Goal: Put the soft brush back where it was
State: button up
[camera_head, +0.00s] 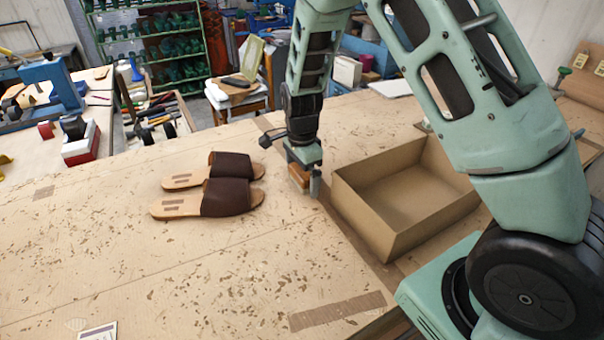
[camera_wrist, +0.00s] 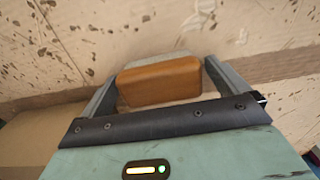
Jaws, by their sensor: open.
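The soft brush (camera_wrist: 160,82) has an orange-brown wooden back, with a pale grey part showing along its far edge in the wrist view. In the head view the brush (camera_head: 298,175) is at the tabletop, just left of the open cardboard box. My gripper (camera_head: 304,181) is low over the table and points down. Its two fingers stand apart on either side of the brush in the wrist view, and the gripper is open. The brush's underside is hidden. A pair of brown sandals (camera_head: 228,196) lies to the left of the gripper.
The open, empty cardboard box (camera_head: 355,212) stands close to the right of my gripper. The worn table (camera_head: 190,270) is clear in front of the sandals. A tool tray (camera_head: 186,118) and a blue press (camera_head: 62,85) are at the back left. A printed card (camera_head: 98,332) lies at the front edge.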

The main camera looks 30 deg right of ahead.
notch_tip(320, 180, up, 12)
jog(key=b, duration=0.2)
jog(key=s+a+r+n+y, duration=0.1)
jog(key=s+a+r+n, duration=0.2)
jog(key=s+a+n, duration=1.2)
jog(key=s+a+f+n, duration=0.1)
jog(key=s+n, duration=0.9)
jog(key=s, duration=0.4)
jog(key=shift+n, duration=0.4)
